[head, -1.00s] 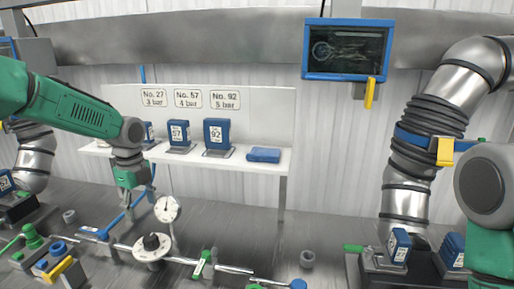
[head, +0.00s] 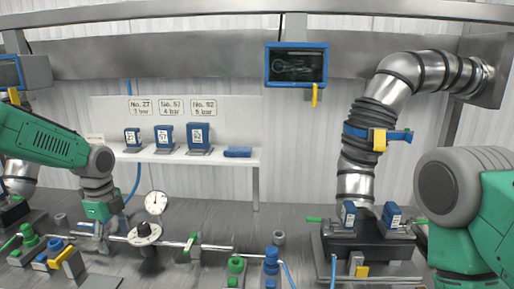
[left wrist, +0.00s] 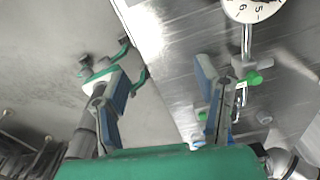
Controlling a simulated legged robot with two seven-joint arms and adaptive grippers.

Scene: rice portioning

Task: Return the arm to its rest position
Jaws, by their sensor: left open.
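My left arm, green and grey, comes in from the left in the head view. Its gripper (head: 98,228) points down, open, left of the round white pressure gauge (head: 155,202) and close to the pipe run. In the left wrist view the two blue-grey fingers (left wrist: 160,112) are spread apart, with nothing held between them. The gauge dial shows at that view's upper right. My right arm shows only as a green and grey elbow at the right edge of the head view; its gripper is out of the picture.
A white shelf (head: 225,157) holds several blue blocks. A large steel duct (head: 357,150) comes down at right onto a dark base. A screen (head: 297,65) hangs behind.

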